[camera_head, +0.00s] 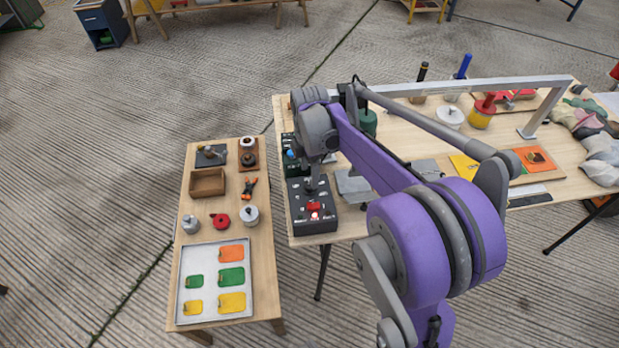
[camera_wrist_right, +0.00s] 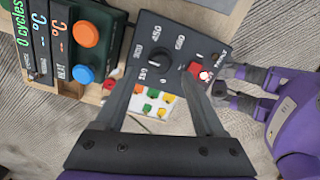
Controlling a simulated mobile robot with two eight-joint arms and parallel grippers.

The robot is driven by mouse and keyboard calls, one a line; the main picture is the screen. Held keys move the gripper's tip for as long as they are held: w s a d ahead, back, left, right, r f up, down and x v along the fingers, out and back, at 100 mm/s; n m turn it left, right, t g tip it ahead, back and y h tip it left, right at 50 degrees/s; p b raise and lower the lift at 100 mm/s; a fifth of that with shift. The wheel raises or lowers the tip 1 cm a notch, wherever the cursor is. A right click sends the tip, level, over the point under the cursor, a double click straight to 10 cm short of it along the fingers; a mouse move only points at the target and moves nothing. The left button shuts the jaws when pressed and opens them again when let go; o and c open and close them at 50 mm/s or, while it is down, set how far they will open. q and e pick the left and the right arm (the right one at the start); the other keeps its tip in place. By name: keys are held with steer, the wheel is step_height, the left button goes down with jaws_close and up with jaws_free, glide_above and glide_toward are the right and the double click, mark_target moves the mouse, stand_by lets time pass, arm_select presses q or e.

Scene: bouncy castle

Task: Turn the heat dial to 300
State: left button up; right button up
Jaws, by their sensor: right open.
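The heat dial (camera_wrist_right: 159,57) is a black knob on a dark control box (camera_wrist_right: 207,38), ringed by white numbers; 150, 450 and 600 are readable. Its exact pointer setting is too small to tell. In the head view the box (camera_head: 325,222) stands at the table's near left corner, and my gripper hides the dial. My right gripper (camera_head: 313,187) is above the box; in the right wrist view (camera_wrist_right: 160,70) its fingers are apart, one on each side of the dial, without visible grip. At that view's right edge are purple and grey parts, apparently my left gripper (camera_wrist_right: 240,86); its opening is unclear.
A red switch (camera_wrist_right: 197,72) sits beside the dial. Another box with an orange knob (camera_wrist_right: 86,33) and a blue knob (camera_wrist_right: 83,75) adjoins it. A side table (camera_head: 226,160) holds a tray (camera_head: 181,290) of coloured cards. A metal frame (camera_head: 480,84) spans the main table.

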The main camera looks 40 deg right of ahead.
mark_target(308, 186)
step_height(308, 186, up, 6)
steer(key=shift+r, duration=0.25)
stand_by(0.5)
steer(key=s+a+f+m+t+p, duration=0.2)
steer(key=s+a+m+t+p, duration=0.2)
steer(key=s+a+m, duration=1.1)
steer(key=shift+s+a+f+t+p, duration=0.4)
steer(key=shift+s+a+t, duration=0.15)
steer(key=shift+a+t, duration=0.25)
